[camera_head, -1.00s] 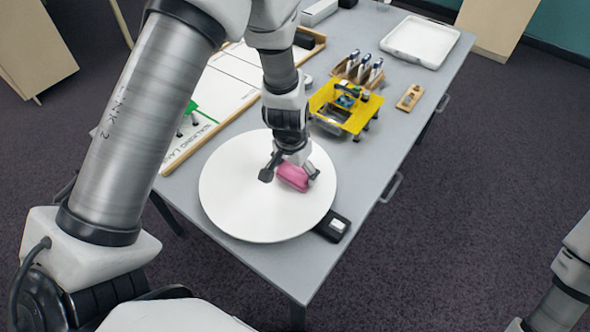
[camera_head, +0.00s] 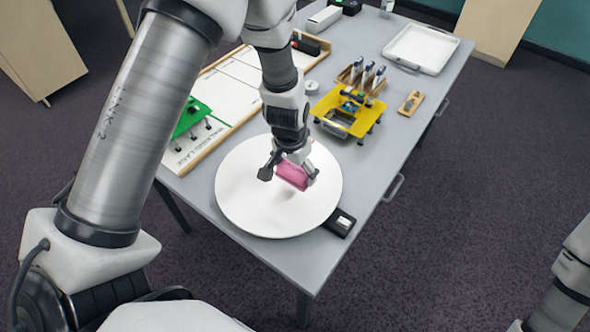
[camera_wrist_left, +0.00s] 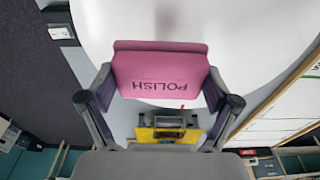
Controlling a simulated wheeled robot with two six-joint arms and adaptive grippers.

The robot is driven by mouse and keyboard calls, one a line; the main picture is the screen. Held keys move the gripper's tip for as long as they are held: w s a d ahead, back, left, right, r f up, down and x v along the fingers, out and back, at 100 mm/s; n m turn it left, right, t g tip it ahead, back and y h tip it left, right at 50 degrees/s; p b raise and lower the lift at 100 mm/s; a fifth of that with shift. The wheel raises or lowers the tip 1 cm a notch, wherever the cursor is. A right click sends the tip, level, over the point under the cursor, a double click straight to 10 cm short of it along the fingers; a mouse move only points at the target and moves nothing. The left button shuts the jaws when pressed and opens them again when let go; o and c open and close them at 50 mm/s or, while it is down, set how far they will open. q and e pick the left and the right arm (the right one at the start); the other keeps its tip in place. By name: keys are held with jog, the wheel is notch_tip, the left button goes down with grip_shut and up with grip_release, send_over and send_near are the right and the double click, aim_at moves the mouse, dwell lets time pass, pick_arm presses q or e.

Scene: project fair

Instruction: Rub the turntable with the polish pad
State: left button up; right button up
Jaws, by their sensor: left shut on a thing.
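The pink polish pad (camera_head: 293,176) is held between the two fingers of my left gripper (camera_head: 290,172). In the left wrist view the pad (camera_wrist_left: 160,72) shows the word POLISH and spans the gap between the fingers (camera_wrist_left: 158,98). The turntable (camera_head: 250,200) is a plain white round disc near the table's near end. The pad is over the disc, right of its middle. A faint shadow lies on the disc below it, and the pad looks slightly above the surface. The disc also shows in the left wrist view (camera_wrist_left: 235,35). My right gripper is out of the frames.
A black box (camera_head: 341,223) sits at the turntable's right edge. Beyond the disc stand a yellow platform (camera_head: 345,112), a tool holder (camera_head: 361,78), a small wooden block (camera_head: 411,103) and a white tray (camera_head: 421,48). A white board with a wooden rim (camera_head: 240,108) lies at the left.

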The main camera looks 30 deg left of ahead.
pick_arm(q)
jog(key=shift+r+p, duration=1.2)
jog(key=shift+r, duration=0.45)
